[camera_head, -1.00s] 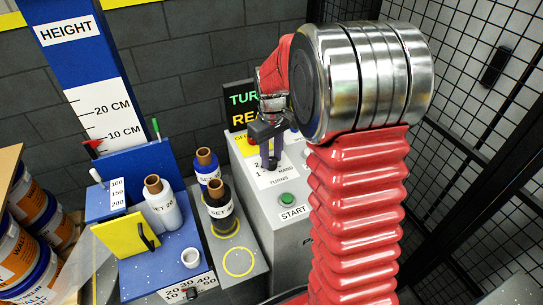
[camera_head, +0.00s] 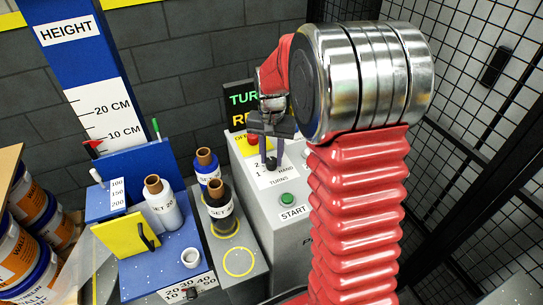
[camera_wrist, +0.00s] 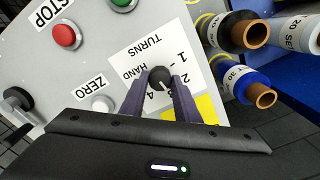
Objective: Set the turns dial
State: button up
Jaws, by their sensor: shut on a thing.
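The turns dial (camera_wrist: 159,77) is a small black knob on a white card marked TURNS, with 1, 2, 4 and HAND readable around it. A pale mark on the knob points down and slightly right in the wrist view, toward the side between 2 and 4. My gripper (camera_wrist: 160,88) has its two dark fingers on either side of the dial and is shut on it. In the head view the dial (camera_head: 271,163) shows below my gripper (camera_head: 268,150); part of the card's numbers is hidden by the fingers.
A red knob on yellow (camera_head: 252,139) is just behind the dial. Film rolls (camera_head: 219,205) stand to the left. Mesh fencing (camera_head: 495,75) is at right.

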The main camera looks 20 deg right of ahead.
aim_at(272, 160)
jog(key=shift+m, duration=0.7)
jog(key=o, duration=1)
jog(key=shift+o, duration=0.2)
jog(key=shift+r, duration=0.1)
notch_tip(272, 160, up, 14)
jog(key=shift+f, duration=0.2)
